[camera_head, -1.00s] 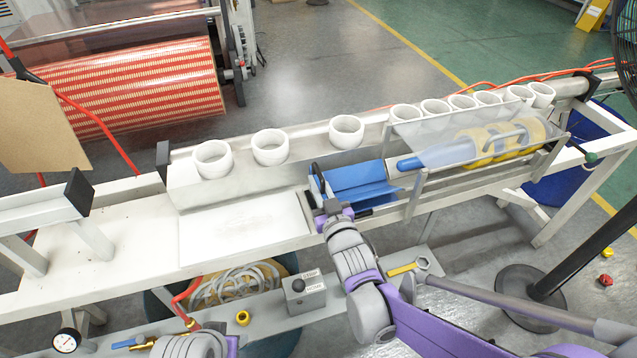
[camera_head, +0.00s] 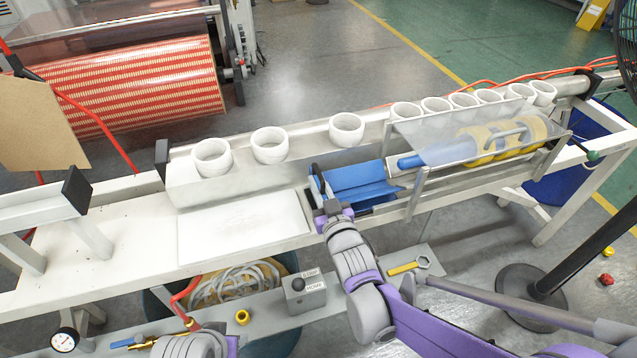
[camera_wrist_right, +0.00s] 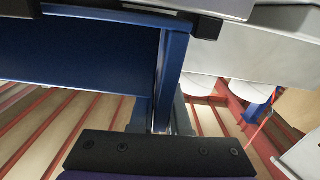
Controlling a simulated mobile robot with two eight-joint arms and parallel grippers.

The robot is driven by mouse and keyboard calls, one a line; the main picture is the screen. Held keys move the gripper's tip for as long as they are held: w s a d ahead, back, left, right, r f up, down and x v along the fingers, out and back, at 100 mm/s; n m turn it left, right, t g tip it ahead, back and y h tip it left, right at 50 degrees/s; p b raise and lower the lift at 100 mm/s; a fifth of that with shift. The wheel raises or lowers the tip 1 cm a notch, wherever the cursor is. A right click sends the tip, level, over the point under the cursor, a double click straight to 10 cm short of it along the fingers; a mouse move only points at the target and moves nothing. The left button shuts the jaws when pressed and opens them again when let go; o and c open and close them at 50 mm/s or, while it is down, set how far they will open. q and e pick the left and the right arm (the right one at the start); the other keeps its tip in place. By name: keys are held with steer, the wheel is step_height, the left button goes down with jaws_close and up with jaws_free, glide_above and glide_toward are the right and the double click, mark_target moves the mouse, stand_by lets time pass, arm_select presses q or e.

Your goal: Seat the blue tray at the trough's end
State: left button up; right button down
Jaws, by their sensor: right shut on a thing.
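The blue tray (camera_head: 362,177) lies at the left end of the trough (camera_head: 420,192), close against it; I cannot tell whether it is fully seated. A black upright part (camera_head: 316,184) stands at the tray's left end. My right gripper (camera_head: 328,207) is shut on the tray's near left corner. In the right wrist view the tray's dark blue side (camera_wrist_right: 80,55) fills the upper left, and the gripper (camera_wrist_right: 160,118) closes on a blue upright piece. The grip point is partly hidden. Of my left arm only a link shows at the bottom; its gripper is not visible.
White rings (camera_head: 347,130) stand in a row on the ledge behind the tray. Yellow rolls (camera_head: 505,138) lie in the trough under a clear cover. The white plate (camera_head: 240,230) at left is clear.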

steer(key=shift+f, duration=0.15)
stand_by(0.5)
steer(key=c, duration=0.8)
jaws_free()
steer(key=v, duration=1)
steer(key=shift+s+d, duration=0.1)
steer(key=shift+s, duration=0.3)
